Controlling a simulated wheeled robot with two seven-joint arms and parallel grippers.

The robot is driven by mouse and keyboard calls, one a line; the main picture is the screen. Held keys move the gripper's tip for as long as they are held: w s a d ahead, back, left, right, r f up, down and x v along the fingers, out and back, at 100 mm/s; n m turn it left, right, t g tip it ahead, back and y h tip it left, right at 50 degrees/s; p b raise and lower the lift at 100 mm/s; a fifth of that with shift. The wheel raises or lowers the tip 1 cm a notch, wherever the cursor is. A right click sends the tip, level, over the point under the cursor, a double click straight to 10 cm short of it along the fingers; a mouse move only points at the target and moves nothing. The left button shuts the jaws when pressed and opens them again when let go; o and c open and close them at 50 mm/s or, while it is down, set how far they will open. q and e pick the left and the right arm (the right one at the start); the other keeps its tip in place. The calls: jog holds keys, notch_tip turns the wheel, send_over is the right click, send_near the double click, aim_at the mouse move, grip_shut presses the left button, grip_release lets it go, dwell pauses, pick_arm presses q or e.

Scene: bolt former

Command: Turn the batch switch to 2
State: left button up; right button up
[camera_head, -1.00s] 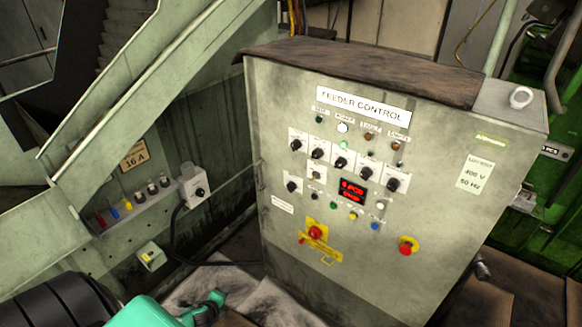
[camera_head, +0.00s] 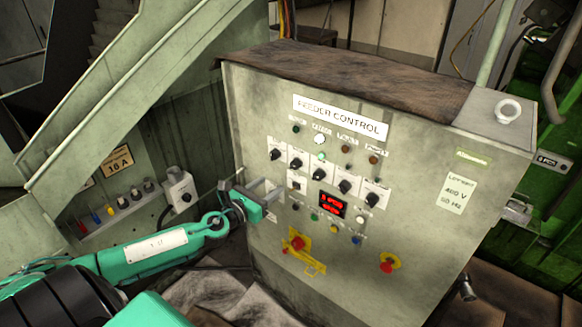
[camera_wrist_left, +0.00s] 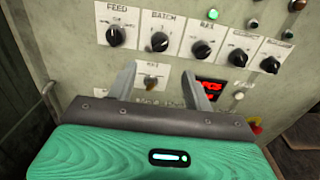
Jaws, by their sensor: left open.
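The batch switch (camera_wrist_left: 160,41) is a black rotary knob on a white plate labelled BATCH, second from the left in the upper row. It also shows in the head view (camera_head: 296,163). The setting it points to is too small to read. My left gripper (camera_head: 264,190) is open and empty at the lower left of the knobs, in front of the panel. In the left wrist view its fingertips (camera_wrist_left: 157,72) point at the panel just below the batch switch, with a smaller switch (camera_wrist_left: 150,82) seen between them. My right gripper is not in view.
The feeder control cabinet (camera_head: 400,215) carries neighbouring knobs such as the feed knob (camera_wrist_left: 116,36), a red display (camera_head: 333,204), and red buttons on yellow (camera_head: 297,243) and at lower right (camera_head: 388,263). A small grey switch box (camera_head: 180,190) is on the wall at left.

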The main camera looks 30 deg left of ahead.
aim_at(292, 167)
pick_arm(q)
jog(key=w+p, duration=0.1)
jog(key=w, duration=0.2)
jog(key=w+p, duration=0.1)
jog(key=w, duration=0.5)
jog(key=shift+w+d+p, duration=0.35)
jog(key=shift+w+p, duration=0.05)
jog(key=shift+w, duration=0.6)
jog(key=c, duration=1)
